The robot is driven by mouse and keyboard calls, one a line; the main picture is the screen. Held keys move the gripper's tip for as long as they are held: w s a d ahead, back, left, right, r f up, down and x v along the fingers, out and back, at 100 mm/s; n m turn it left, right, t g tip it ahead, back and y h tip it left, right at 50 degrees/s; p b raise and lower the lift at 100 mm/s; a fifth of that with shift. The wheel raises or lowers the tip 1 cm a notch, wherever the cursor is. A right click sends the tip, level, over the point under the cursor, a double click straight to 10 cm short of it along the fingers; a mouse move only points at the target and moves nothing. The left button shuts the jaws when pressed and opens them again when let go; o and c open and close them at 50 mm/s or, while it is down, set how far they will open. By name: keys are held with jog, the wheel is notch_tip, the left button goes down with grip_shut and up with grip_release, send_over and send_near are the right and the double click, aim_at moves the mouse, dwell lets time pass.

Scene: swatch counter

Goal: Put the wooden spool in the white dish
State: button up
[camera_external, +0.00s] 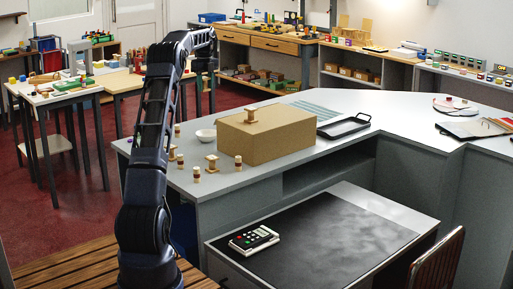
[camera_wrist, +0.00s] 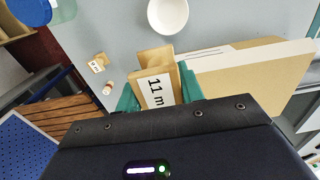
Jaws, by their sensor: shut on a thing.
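My gripper (camera_wrist: 159,90) is shut on a wooden spool (camera_wrist: 157,86) with square ends and an "11 m" label, held between its teal fingers in the wrist view. The white dish (camera_wrist: 168,14) lies just beyond the held spool in that picture, and nothing shows in the visible part of it. In the external view the white dish (camera_external: 206,135) stands on the grey counter, left of the cardboard box. My gripper (camera_external: 206,66) shows small there, high above the counter; I cannot make out its fingers or the held spool.
The cardboard box (camera_external: 268,140) stands close right of the dish, with another spool (camera_external: 250,115) on top. Several spools (camera_external: 196,174) stand on the counter's near left part; two wooden pieces (camera_wrist: 97,63) show in the wrist view.

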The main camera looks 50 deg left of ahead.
notch_tip(320, 180, down, 19)
jog(key=shift+f, duration=0.15)
dwell(0.5)
jog(key=shift+f, duration=0.55)
jog(key=o, duration=1)
jog(key=shift+r, duration=0.1)
notch_tip(320, 180, up, 13)
